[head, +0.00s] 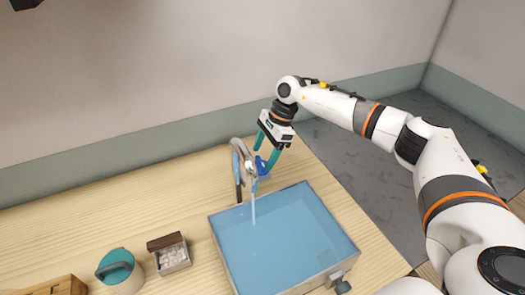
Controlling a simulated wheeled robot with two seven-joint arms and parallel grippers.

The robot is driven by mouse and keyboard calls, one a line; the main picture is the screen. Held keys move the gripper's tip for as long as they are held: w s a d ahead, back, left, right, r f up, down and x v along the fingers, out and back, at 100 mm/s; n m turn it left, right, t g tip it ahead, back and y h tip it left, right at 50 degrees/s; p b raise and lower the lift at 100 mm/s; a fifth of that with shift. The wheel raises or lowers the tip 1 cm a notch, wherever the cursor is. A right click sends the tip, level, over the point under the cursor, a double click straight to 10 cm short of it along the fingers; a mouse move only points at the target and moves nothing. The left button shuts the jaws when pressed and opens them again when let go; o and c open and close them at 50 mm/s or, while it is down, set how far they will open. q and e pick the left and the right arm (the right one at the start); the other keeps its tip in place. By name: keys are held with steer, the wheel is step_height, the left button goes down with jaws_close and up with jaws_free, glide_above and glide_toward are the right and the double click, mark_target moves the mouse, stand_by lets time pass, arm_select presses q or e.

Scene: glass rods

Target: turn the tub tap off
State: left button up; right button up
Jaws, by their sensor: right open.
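The tub (288,240) is a metal-rimmed square basin filled with blue water. At its back edge stands the tap, with a grey curved spout (238,150) and a blue handle (262,166). A thin stream of water (253,208) runs from the spout into the tub. My right gripper (267,159) has teal fingers that point down at the tap, beside or around the blue handle. It is open; I cannot tell whether a finger touches the handle. My left gripper is not in view.
On the wooden table left of the tub stand a small open box (174,259) with white pieces and a teal-lidded container (119,270). A wooden block (62,287) is at the lower left. A drain valve (340,281) sticks out at the tub's front. The table's back left is clear.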

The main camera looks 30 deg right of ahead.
steer(key=shift+x, duration=1)
steer(key=shift+c, duration=0.2)
steer(key=c, duration=0.9)
steer(key=shift+c, duration=0.2)
